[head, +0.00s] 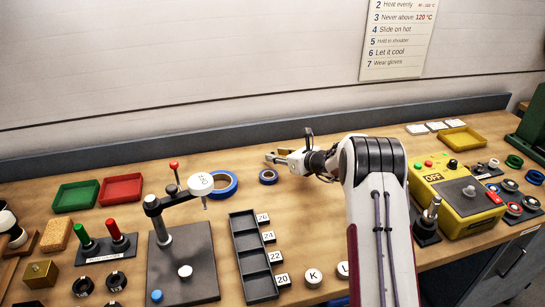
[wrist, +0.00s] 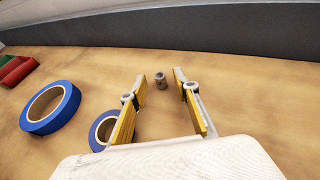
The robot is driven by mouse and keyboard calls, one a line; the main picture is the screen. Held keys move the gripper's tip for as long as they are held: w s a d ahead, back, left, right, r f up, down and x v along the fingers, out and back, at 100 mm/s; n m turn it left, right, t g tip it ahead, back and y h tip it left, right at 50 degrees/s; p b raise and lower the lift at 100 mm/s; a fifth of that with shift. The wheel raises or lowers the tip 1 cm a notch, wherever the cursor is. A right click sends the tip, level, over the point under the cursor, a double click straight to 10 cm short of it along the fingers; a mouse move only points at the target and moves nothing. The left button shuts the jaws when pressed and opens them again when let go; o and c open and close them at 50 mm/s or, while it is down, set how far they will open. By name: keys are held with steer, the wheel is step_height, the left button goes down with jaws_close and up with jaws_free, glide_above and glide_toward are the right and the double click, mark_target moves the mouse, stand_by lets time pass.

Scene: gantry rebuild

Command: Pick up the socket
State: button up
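The small grey metal piece that looks like the socket (wrist: 161,81) stands on the wooden bench in the wrist view. It is ahead of my gripper (wrist: 158,88), roughly between its two yellow-padded fingers and near the fingertip line. The fingers are apart, and nothing is gripped between them. I cannot tell how high the fingertips are above the bench. In the head view, my gripper (head: 270,156) is over the back middle of the bench, and I cannot make out the socket there.
A large blue tape roll (wrist: 50,108) and a smaller one (wrist: 106,130) lie left of and beside the gripper. A grey back ledge (head: 230,131) runs behind. A black slotted tray (head: 257,289) and a press stand (head: 208,262) are nearer. Bench right of the gripper is clear in the wrist view.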

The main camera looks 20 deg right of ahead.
mark_target(272, 153)
steer(key=shift+x, duration=1.55)
steer(key=shift+r, duration=0.1)
jaws_close()
